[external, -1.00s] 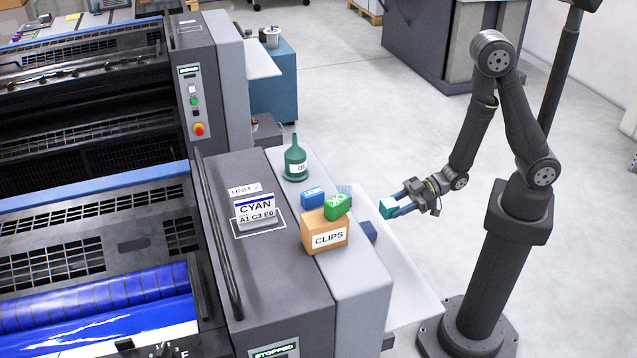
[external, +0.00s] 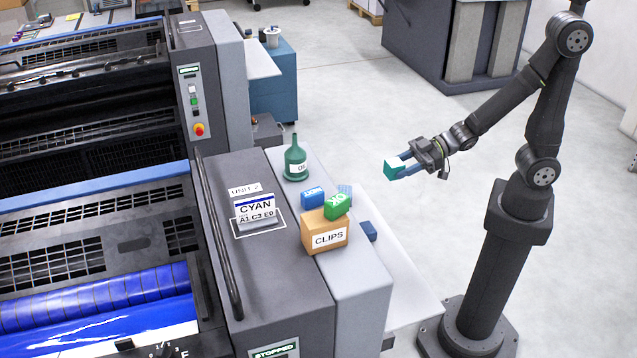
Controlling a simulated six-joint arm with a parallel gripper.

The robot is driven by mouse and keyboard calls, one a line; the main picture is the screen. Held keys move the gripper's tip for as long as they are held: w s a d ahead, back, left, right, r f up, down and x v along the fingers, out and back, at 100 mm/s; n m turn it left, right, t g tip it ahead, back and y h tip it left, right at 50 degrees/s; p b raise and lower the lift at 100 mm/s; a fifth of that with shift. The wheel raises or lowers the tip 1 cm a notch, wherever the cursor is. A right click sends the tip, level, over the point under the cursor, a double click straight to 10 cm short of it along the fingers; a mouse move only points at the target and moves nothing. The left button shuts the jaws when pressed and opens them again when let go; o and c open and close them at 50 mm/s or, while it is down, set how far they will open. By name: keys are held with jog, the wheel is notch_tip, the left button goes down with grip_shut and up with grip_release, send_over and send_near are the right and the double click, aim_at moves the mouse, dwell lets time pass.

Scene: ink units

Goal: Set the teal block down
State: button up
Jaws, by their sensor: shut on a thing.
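The teal block (external: 392,171) is held at the tips of my gripper (external: 403,168). It has a pale top or label and a teal side. My gripper is shut on it and points to the left. The block is in the air, to the right of the light side shelf (external: 400,268) and apart from it in the picture. Its exact height above the shelf or floor I cannot tell.
On the press unit's side ledge stand a green oil can (external: 295,160), a blue box (external: 312,196), a green box (external: 337,205) and an orange CLIPS box (external: 325,233). A CYAN card (external: 255,209) stands in a white outline. A dark blue object (external: 368,231) lies on the shelf, which is otherwise largely clear.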

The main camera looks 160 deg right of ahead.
notch_tip(320, 180, up, 14)
jog(key=w+d+r+n+t+y, duration=0.1)
jog(key=w+d+r, duration=0.1)
jog(key=d+r, duration=0.35)
jog(key=w+d+r+n+t+y, duration=0.1)
jog(key=w+d+r+n+y, duration=0.15)
jog(key=d, duration=0.65)
jog(key=w+d+r+t+y, duration=0.1)
jog(key=w+d+r, duration=0.25)
jog(key=d, duration=0.45)
jog(key=s+d+n+y, duration=0.1)
jog(key=s+d+n, duration=0.1)
jog(key=d, duration=0.5)
jog(key=s+d+f+n+t+y, duration=0.1)
jog(key=s+d+f+n+y, duration=0.35)
jog(key=d, duration=0.45)
jog(key=m, duration=0.1)
send_over(258, 158)
notch_tip(258, 158, down, 19)
jog(key=shift+a+f, duration=0.1)
jog(key=shift+f, duration=1.95)
